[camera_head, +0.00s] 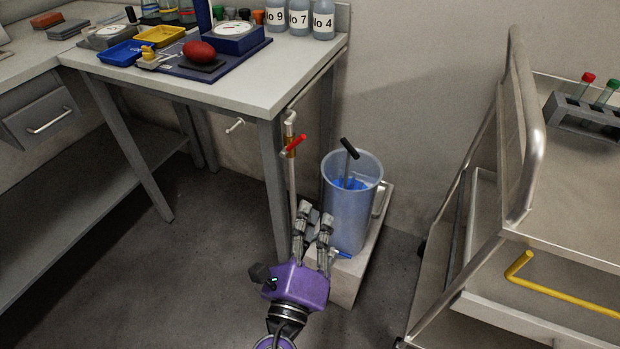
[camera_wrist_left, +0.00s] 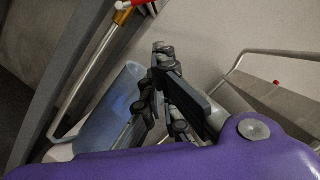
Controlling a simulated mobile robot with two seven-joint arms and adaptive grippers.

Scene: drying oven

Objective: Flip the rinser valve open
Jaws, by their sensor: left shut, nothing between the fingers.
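A brass valve with a red lever (camera_head: 294,146) sits on a vertical pipe beside the bench leg. Part of it shows at the top of the left wrist view (camera_wrist_left: 122,13). A translucent blue jug (camera_head: 350,215) stands to its right, with a black-handled tool (camera_head: 349,148) in it. A small blue lever (camera_head: 341,254) shows near the jug's foot. I cannot tell which lever is the rinser valve. My left gripper (camera_head: 314,213) is shut and empty, below the red lever in the picture and overlapping the jug's left side. The fingers also show in the left wrist view (camera_wrist_left: 160,92).
The jug stands on a pale block (camera_head: 352,284). A bench (camera_head: 290,85) with scales and bottles is at upper left. A metal cart (camera_head: 525,150) with a tube rack stands at right. Bare floor lies between bench and block.

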